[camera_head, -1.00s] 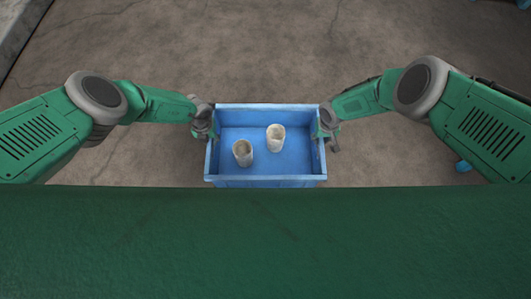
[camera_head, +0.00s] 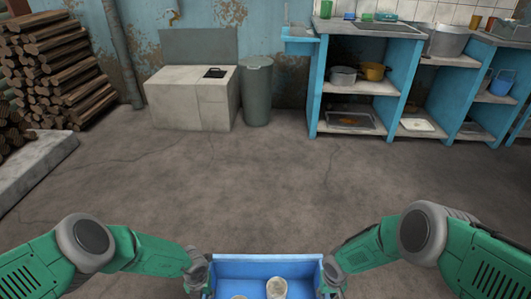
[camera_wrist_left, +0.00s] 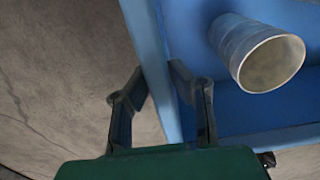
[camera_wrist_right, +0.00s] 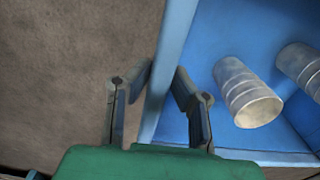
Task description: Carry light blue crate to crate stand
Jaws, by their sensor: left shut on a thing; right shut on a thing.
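The blue crate (camera_head: 240,267) is at the bottom centre of the head view, its near part cut off. Two whitish cups, the left one (camera_head: 238,297) and the right one (camera_head: 277,289), are inside it. My left gripper (camera_wrist_left: 157,72) is shut on the crate's left wall, with one finger on each side of the rim. My right gripper (camera_wrist_right: 163,72) is shut on the right wall in the same way. A small light blue ledge (camera_head: 300,37) juts from the left end of the blue shelves; I cannot tell whether it is the crate stand.
Blue shelves (camera_head: 313,85) with pots stand at the back right. A pale cabinet (camera_head: 185,103) and grey bin (camera_head: 257,90) stand at the back. Stacked logs (camera_head: 50,65) and a concrete slab (camera_head: 35,160) are at left. The floor (camera_head: 265,185) between is clear.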

